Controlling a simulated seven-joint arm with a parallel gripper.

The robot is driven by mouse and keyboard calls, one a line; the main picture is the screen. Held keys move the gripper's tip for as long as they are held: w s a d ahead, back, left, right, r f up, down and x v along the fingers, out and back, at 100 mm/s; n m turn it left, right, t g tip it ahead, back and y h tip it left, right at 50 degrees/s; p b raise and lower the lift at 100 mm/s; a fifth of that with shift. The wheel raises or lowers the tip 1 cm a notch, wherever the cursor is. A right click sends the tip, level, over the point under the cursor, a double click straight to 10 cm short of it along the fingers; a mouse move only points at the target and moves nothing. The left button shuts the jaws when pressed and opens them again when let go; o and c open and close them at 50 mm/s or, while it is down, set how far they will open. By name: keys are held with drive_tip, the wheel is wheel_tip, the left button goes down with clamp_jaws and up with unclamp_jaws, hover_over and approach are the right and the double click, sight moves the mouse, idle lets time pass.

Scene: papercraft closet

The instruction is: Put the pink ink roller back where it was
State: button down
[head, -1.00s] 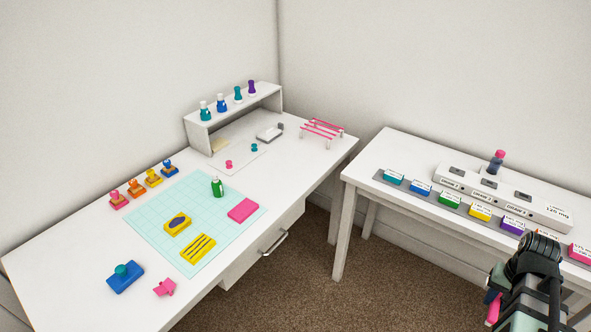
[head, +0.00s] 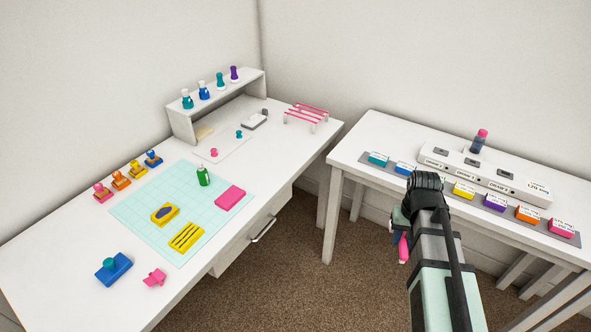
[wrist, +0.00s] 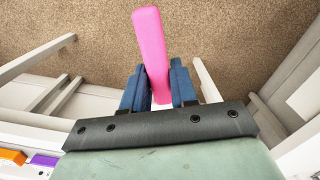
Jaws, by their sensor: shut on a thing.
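My gripper (wrist: 158,88) is shut on a pink handle, which I take to be the pink ink roller (wrist: 149,42). In the wrist view the handle sticks out between the two blue fingers, with carpet beneath it. In the head view the pink handle (head: 403,248) hangs below my gripper (head: 398,224), over the floor between the desk and the side table. The roller's other end is hidden. A small rack with pink bars (head: 307,117) stands at the desk's back right corner and looks empty.
The white desk (head: 60,240) holds a cutting mat (head: 135,215) with several items, stamps at left, and a shelf (head: 245,83) with bottles. A blue stamp-like block (head: 114,269) and a small pink piece (head: 154,278) lie near the front. The side table (head: 375,130) carries labelled ink pads.

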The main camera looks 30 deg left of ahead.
drive_tip(key=a+r+n, duration=0.3)
drive_tip(key=a, duration=1.9)
drive_tip(key=a+r+n, duration=0.3)
drive_tip(key=a, duration=1.9)
wheel_tip(320, 180, up, 2)
drive_tip(key=n, duration=0.7)
hover_over(262, 171)
drive_tip(key=shift+s+a+f, duration=0.1)
drive_tip(key=shift+f, duration=4.75)
drive_tip(key=shift+f, duration=0.15)
drive_tip(key=c, duration=0.9)
unclamp_jaws()
drive_tip(key=r, duration=1.2)
drive_tip(key=shift+a+r, duration=0.15)
drive_tip(key=shift+a, duration=0.05)
